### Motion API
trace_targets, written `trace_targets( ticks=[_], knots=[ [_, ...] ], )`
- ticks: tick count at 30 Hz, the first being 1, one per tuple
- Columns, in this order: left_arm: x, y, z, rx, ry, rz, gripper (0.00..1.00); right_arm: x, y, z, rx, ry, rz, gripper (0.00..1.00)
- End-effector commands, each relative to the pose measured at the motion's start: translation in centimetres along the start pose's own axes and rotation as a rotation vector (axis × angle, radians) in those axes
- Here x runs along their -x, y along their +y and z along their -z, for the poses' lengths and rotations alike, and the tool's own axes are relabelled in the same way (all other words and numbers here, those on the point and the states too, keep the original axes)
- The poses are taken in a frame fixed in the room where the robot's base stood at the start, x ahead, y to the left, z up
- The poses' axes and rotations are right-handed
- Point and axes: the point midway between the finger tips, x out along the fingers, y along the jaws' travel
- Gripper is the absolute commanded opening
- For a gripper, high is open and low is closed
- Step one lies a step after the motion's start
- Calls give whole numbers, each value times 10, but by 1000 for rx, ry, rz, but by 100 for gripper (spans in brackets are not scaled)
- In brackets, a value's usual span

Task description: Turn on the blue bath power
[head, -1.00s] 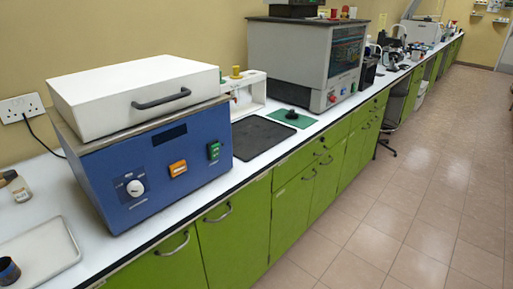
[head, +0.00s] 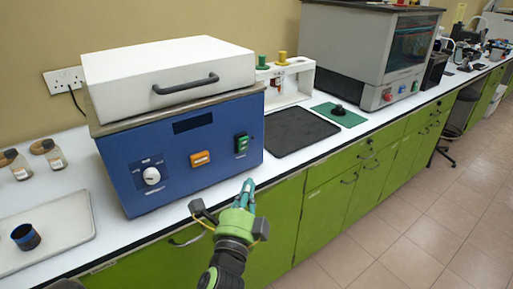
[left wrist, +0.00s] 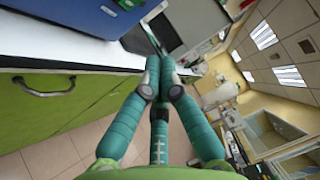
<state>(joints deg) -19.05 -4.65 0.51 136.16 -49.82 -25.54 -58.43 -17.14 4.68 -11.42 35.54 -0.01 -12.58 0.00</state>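The blue bath (head: 180,178) stands on the white bench with its white lid (head: 150,75) down. Its front panel carries a white knob (head: 152,176), an orange switch (head: 200,158) and a green switch (head: 241,143). The panel labels are too small to read. My left gripper (head: 247,186), green with teal fingers, is in front of the bench edge, below the green switch and apart from the panel. In the left wrist view its fingers (left wrist: 159,72) are drawn together with nothing between them. The blue bath (left wrist: 75,15) shows at that view's top left. My right gripper is not in view.
A black mat (head: 297,131) lies right of the bath, before a white rack (head: 298,80). A grey instrument (head: 350,50) stands farther right. A tray (head: 70,238) with a dark cup (head: 25,237) lies at left. Green cabinets with handles (head: 325,200) front the bench.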

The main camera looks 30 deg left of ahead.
Motion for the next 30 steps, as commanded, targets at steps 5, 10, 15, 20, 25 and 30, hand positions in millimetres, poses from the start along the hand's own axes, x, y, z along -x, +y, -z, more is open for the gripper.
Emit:
trace_targets(
  ticks=[5, 10, 15, 20, 25, 30],
  knots=[
    [0, 1, 0, 2, 1, -2, 0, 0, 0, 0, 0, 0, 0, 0],
    [-11, -1, 1, 2, 3, 1, 0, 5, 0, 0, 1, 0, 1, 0],
    [-42, -3, 1, 1, 3, 2, 0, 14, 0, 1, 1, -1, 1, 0],
    [-77, -3, 0, 2, 1, 1, 0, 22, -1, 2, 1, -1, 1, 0],
    [-108, -2, -6, -1, 0, -2, 0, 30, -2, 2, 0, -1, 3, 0],
    [-123, 0, -21, 2, 2, -2, 0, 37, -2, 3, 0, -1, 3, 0]
  ],
)
